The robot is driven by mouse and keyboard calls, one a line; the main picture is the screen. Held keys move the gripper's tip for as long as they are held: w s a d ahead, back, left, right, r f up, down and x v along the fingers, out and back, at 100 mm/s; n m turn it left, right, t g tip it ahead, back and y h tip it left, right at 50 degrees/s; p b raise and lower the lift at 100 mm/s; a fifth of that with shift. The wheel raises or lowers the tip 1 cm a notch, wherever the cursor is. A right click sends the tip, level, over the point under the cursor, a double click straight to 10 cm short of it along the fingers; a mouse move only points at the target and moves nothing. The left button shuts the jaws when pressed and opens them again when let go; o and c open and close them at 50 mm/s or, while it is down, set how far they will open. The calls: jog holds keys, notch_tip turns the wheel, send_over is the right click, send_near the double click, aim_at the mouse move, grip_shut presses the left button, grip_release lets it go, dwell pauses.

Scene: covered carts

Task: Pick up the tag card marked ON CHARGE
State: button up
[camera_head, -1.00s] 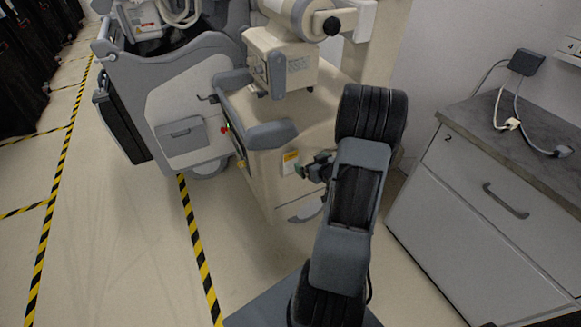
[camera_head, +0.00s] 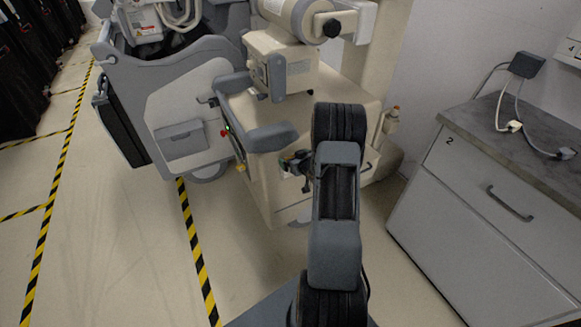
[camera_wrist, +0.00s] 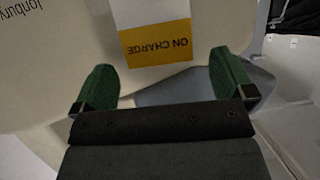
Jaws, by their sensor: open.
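The tag card (camera_wrist: 155,43), white above a yellow band, shows in the wrist view with ON CHARGE upside down. It sits against the cream body of a wheeled machine (camera_head: 330,135). My gripper (camera_wrist: 165,75) is open, with one green finger pad on each side of the card's lower edge in the picture. Nothing is held. I cannot tell how much depth lies between pads and card. In the head view my gripper (camera_head: 291,162) is at the machine's front face and covers most or all of the card.
A grey padded arm (camera_head: 265,137) of the machine juts out just above my gripper. A grey drawer cabinet (camera_head: 480,205) with cables on top stands at the right. Striped tape (camera_head: 196,250) marks the floor, which is open at the left.

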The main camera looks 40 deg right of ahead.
jog(key=shift+w+f, duration=0.25)
jog(key=shift+w, duration=0.4)
jog(key=c, duration=1.1)
jog(key=shift+c, duration=0.2)
